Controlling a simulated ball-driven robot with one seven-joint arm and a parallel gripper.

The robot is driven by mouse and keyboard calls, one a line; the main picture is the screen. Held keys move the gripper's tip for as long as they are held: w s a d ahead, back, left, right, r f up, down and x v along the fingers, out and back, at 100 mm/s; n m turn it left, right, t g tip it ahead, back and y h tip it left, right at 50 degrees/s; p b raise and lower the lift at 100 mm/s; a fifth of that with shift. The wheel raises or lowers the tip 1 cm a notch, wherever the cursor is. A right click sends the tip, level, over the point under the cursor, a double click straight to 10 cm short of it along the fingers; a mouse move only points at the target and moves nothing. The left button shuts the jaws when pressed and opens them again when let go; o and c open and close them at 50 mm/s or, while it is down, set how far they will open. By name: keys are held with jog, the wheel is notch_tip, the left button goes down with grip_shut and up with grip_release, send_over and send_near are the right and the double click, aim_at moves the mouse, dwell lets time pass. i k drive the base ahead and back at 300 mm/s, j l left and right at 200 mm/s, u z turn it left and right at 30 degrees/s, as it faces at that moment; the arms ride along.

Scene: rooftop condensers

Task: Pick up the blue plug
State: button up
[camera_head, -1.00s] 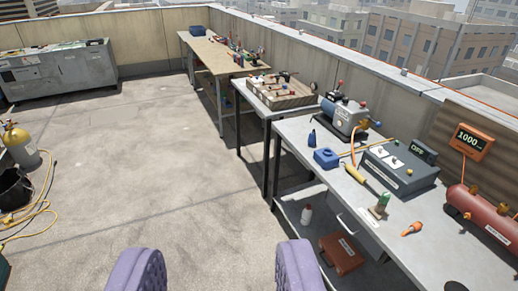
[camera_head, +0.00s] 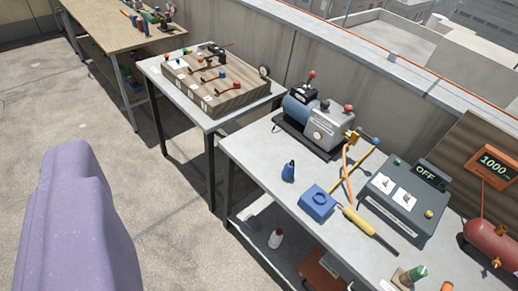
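A small blue plug-like piece (camera_head: 289,171) with a dark narrow top stands upright on the grey metal workbench (camera_head: 262,150), near its left edge. A squat blue block (camera_head: 318,203) with a round recess in its top lies just in front of it and to the right, apart from it. My gripper (camera_head: 80,215) shows as one large purple finger at the lower left, over the floor and well clear of the bench. Its other finger cannot be made out. Nothing is seen held.
A pump (camera_head: 316,122) stands behind the plug. A yellow-handled torch (camera_head: 372,228) with an orange hose and a grey switch box (camera_head: 405,205) lie to the right. A second table (camera_head: 155,72) carries a wooden board of valves (camera_head: 215,85). The floor at left is clear.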

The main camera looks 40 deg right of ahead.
aim_at(287, 173)
jog(key=i+j+z, duration=0.15)
jog(key=i, duration=0.85)
jog(key=i+l+z, duration=0.1)
jog(key=i+z, duration=0.15)
jog(key=z, duration=0.15)
jog(key=i+z, duration=0.5)
jog(key=z, duration=0.25)
jog(key=i+z, duration=0.15)
jog(key=i, duration=0.15)
